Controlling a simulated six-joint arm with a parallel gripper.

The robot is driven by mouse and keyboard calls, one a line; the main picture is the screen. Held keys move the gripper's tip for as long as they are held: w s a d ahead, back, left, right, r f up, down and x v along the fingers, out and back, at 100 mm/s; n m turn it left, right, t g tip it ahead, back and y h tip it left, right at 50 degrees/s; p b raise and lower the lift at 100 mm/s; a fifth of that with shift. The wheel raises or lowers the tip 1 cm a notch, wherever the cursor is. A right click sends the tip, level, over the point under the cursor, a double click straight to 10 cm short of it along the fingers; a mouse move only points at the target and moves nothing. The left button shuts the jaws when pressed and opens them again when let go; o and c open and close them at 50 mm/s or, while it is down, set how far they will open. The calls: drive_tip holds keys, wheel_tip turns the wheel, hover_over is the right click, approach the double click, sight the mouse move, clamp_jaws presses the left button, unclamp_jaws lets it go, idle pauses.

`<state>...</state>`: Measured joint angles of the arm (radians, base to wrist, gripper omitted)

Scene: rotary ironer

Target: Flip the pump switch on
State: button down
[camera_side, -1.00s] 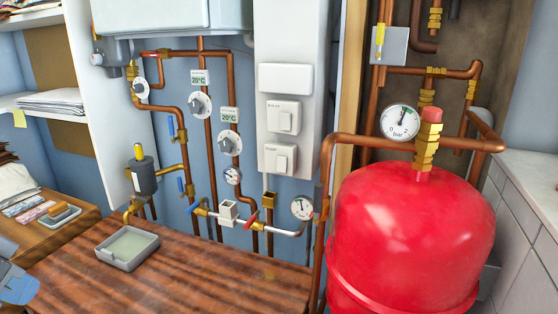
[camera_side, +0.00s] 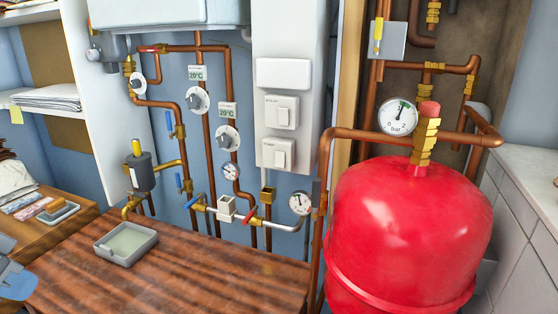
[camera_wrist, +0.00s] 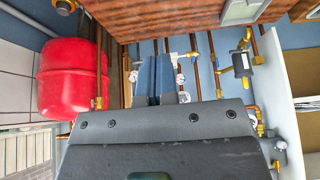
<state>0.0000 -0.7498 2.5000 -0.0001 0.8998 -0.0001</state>
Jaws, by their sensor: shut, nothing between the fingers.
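Two white rocker switches sit one above the other on the white wall panel in the side view. The upper switch (camera_side: 282,112) and the lower switch (camera_side: 278,154) have labels too small to read surely, so I cannot tell which is the pump's. My gripper (camera_wrist: 155,60) shows in the wrist view with its two dark fingers together and empty. They point towards the blue wall and pipes, and the wrist view is upside down. The switches are not visible there. In the side view only a grey-blue piece of my arm shows at the lower left edge, away from the switches.
A red tank (camera_side: 408,235) with a pressure gauge (camera_side: 397,116) stands right of the panel. Copper pipes, dials (camera_side: 227,137) and valves cover the wall to its left. A grey tray (camera_side: 126,243) lies on the wooden table (camera_side: 215,270), which is otherwise mostly clear.

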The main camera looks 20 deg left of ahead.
sight(279, 166)
drive_tip(key=w+d+r+n+t+h, duration=0.1)
drive_tip(key=w+d+n+t, duration=0.25)
drive_tip(key=w, duration=0.75)
drive_tip(key=w+d+r+n+t+h, duration=0.15)
drive_tip(key=w+d+n, duration=0.3)
drive_tip(key=w, duration=0.65)
drive_tip(key=w+d+r+n+t, duration=0.1)
drive_tip(key=w+d+n+t, duration=0.3)
drive_tip(key=w, duration=0.6)
drive_tip(key=w+d+f+n+t+y, duration=0.2)
drive_tip(key=w+d+f+n, duration=0.3)
drive_tip(key=w, duration=0.3)
drive_tip(key=shift+f+n, duration=0.5)
drive_tip(key=shift+f, duration=0.25)
drive_tip(key=shift+y, duration=0.25)
drive_tip(key=w, duration=0.4)
drive_tip(key=w+f, duration=0.1)
drive_tip(key=w, duration=0.8)
drive_tip(key=shift+w+f, duration=0.35)
drive_tip(key=shift+w, duration=0.05)
